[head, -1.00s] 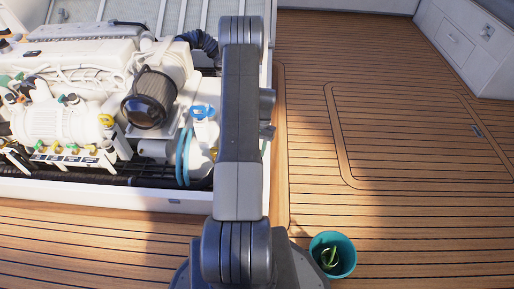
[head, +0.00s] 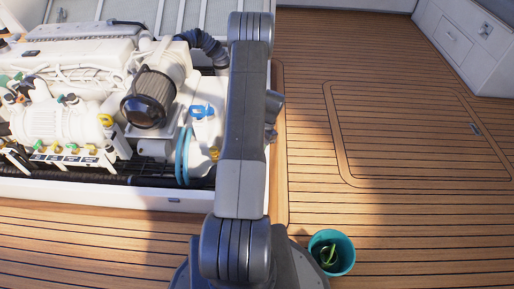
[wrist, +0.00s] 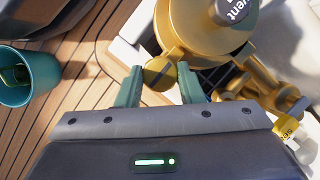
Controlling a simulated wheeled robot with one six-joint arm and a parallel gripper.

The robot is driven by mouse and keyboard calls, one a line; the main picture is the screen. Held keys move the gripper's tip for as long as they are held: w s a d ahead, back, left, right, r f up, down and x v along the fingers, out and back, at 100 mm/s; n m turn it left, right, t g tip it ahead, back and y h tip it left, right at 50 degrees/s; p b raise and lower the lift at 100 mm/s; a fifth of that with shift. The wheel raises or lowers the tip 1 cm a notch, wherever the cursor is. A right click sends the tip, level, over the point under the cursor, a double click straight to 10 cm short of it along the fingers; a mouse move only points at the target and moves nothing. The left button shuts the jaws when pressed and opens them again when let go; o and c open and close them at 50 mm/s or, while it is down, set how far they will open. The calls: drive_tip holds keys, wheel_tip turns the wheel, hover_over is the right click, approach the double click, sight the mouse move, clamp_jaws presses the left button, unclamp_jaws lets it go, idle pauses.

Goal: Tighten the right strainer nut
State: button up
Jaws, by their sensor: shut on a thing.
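In the wrist view, a brass strainer (wrist: 205,30) with a dark round cap lettered "vent" fills the top. A small rounded brass nut (wrist: 158,73) sits at its lower left side. My gripper (wrist: 160,85) has its two green fingers on either side of this nut and is shut on it. I take it for the right strainer nut; no second nut shows clearly for comparison. In the head view my arm covers the gripper and most of the strainer area.
A teal bucket (head: 331,252) with a green item inside stands on the teak deck; it also shows in the wrist view (wrist: 30,75). The white engine (head: 75,115) with hoses and valves fills the open hatch at left. The deck at right is clear.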

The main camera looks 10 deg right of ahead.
drive_tip(key=o, duration=1)
drive_tip(key=p+v, duration=0.3)
drive_tip(key=v, duration=1.1)
drive_tip(key=shift+p, duration=0.3)
drive_tip(key=shift+f, duration=0.1)
drive_tip(key=b+x, duration=0.3)
drive_tip(key=x, duration=1)
drive_tip(key=shift+s+a+f+b, duration=0.1)
drive_tip(key=shift+a+f+b, duration=0.05)
drive_tip(key=shift+f+b, duration=0.2)
drive_tip(key=shift+r, duration=0.1)
